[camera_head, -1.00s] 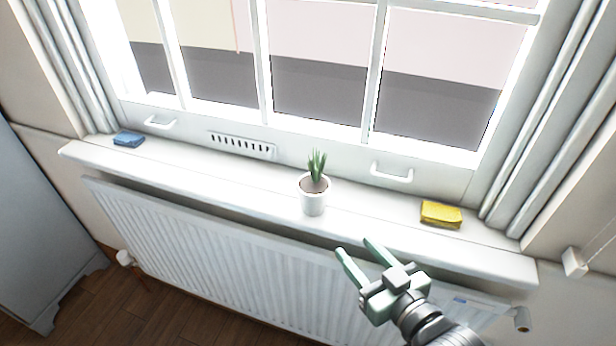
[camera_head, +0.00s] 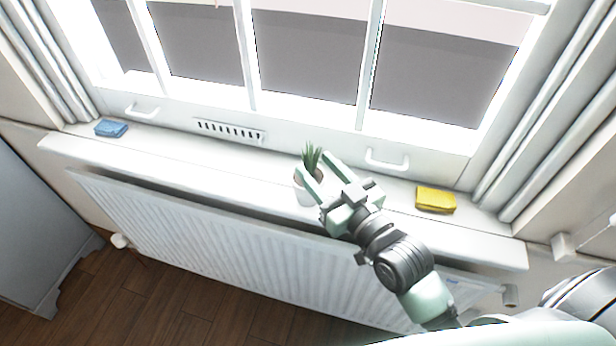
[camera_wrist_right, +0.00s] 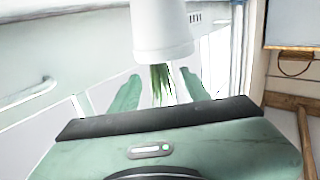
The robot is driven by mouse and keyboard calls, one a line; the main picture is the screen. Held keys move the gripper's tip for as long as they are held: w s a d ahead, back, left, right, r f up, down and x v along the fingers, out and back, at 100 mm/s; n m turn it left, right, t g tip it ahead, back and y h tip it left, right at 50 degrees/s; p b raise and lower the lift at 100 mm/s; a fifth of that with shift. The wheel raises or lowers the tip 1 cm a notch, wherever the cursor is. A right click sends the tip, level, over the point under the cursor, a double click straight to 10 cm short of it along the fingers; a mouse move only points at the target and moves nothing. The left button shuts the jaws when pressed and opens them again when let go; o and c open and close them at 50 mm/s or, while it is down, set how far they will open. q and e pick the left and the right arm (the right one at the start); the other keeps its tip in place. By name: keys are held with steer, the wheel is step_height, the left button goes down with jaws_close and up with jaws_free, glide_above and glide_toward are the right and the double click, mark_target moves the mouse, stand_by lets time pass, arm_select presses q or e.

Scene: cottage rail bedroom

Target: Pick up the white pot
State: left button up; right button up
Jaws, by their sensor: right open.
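The white pot (camera_head: 303,193) stands upright on the windowsill with a green plant (camera_head: 311,157) in it. My right gripper (camera_head: 316,166) is open, and its two fingers reach over the pot in the head view, hiding part of it. In the right wrist view the pot (camera_wrist_right: 162,32) appears upside down, just past the fingertips (camera_wrist_right: 163,84), with its leaves hanging between the two fingers. I cannot tell whether a finger touches the pot. My left gripper is not in view.
The white windowsill (camera_head: 220,170) runs below the window, above a ribbed radiator (camera_head: 220,235). A yellow sponge (camera_head: 435,200) lies right of the pot and a blue one (camera_head: 111,128) at the far left. A white window handle (camera_head: 387,160) is close behind the gripper.

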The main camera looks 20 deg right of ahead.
steer(key=x, duration=0.2)
steer(key=shift+w+a, duration=0.1)
steer(key=shift+w, duration=0.3)
jaws_close()
stand_by(1.1)
